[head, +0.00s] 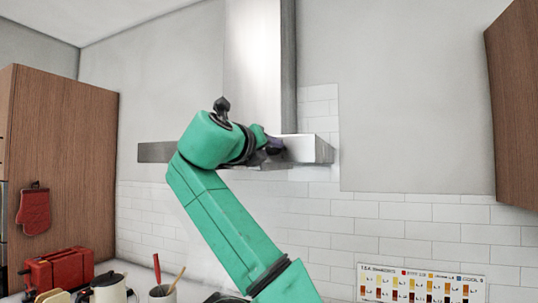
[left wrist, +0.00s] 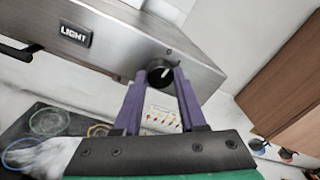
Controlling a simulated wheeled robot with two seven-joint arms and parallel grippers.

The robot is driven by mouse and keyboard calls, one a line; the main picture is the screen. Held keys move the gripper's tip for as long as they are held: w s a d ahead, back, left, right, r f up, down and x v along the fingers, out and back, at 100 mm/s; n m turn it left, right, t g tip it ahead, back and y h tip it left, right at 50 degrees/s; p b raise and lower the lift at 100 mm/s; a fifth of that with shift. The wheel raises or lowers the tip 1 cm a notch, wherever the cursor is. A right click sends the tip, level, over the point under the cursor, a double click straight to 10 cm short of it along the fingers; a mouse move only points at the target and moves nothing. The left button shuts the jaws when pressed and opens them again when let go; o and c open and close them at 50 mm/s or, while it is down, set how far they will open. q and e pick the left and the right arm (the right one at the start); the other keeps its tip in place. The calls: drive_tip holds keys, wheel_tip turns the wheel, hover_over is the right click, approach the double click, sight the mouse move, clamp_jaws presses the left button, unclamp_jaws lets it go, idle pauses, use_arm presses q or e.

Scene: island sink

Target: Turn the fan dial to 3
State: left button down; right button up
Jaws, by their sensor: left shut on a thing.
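The fan dial (left wrist: 159,70) is a dark round knob with a white pointer mark on the front edge of the steel range hood (head: 305,148). The pointer appears to lean up and right in the left wrist view; numbers around it are too small to read. My left gripper (left wrist: 158,78) has its two purple fingers on either side of the dial, shut on it. In the head view the left gripper (head: 274,146) is at the hood's front, and my green arm hides the dial.
A label reading LIGHT (left wrist: 75,35) is on the hood left of the dial. A wooden cabinet (head: 514,100) hangs at the right. Below stand a red toaster (head: 60,270) and a utensil cup (head: 162,292). A tall wooden cabinet (head: 60,150) is at the left.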

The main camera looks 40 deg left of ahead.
use_arm(q)
drive_tip(key=m+b, duration=0.2)
drive_tip(key=shift+f+b, duration=0.25)
drive_tip(key=shift+b, duration=0.05)
drive_tip(key=m+b, duration=0.2)
drive_tip(key=m, duration=0.1)
drive_tip(key=shift+r+g, duration=0.1)
drive_tip(key=shift+g, duration=0.2)
drive_tip(key=m+b, duration=0.2)
drive_tip(key=m, duration=0.1)
drive_tip(key=shift+r, duration=0.1)
drive_tip(key=m+b, duration=0.2)
drive_tip(key=m, duration=0.2)
drive_tip(key=shift+m, duration=0.4)
drive_tip(key=m+y+b, duration=0.1)
drive_tip(key=m+b, duration=0.1)
drive_tip(key=m, duration=0.4)
drive_tip(key=shift+r, duration=0.1)
drive_tip(key=m+b, duration=0.1)
drive_tip(key=m, duration=0.4)
drive_tip(key=shift+m+b, duration=0.3)
drive_tip(key=shift+m, duration=0.1)
